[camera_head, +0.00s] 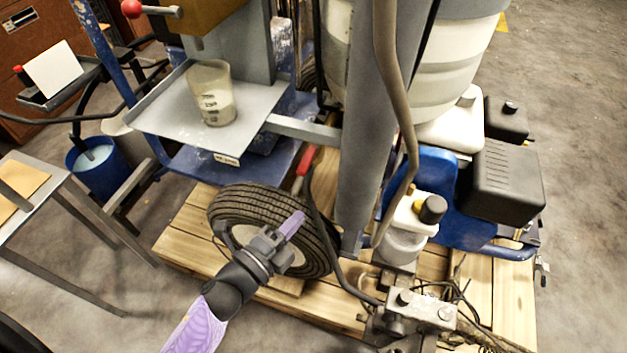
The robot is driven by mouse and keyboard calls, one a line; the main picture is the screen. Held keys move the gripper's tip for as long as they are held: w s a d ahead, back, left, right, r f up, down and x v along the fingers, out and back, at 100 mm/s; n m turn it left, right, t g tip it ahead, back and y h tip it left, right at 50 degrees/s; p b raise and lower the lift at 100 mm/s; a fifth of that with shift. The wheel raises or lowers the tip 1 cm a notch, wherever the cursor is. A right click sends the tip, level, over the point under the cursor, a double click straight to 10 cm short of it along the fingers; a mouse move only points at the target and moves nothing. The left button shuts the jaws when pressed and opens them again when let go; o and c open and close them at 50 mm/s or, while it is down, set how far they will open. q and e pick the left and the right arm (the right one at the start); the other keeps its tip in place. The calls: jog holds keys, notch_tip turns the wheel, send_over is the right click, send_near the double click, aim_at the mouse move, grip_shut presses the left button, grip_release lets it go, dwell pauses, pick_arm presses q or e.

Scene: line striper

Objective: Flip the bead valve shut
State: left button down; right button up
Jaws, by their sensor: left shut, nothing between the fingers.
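My left gripper (292,224) reaches up from the bottom, shut and empty, its lilac fingertips in front of the black tyre (240,205). A lever with a red ball knob (131,8) sticks out leftward from the tan box (205,12) at the top. This looks like the bead valve's handle, but I cannot tell for sure. A spout under the box points down at a translucent measuring cup (211,93) on a grey tray (165,115). A second red handle (305,161) is behind the tyre, above my gripper and apart from it. My right gripper is out of view.
The machine stands on a wooden pallet (185,235). A grey post (368,130) and hanging hose (391,70) rise right of the gripper. A metal pump block (420,310) with cables is at lower right. A blue bucket (97,170) and side table (45,200) are left.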

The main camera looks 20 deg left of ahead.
aim_at(310, 155)
pick_arm(q)
jog(key=w+b, duration=0.2)
jog(key=w, duration=0.7)
jog(key=shift+w+a+b, duration=0.2)
jog(key=shift+b, duration=0.1)
jog(key=shift+a, duration=0.1)
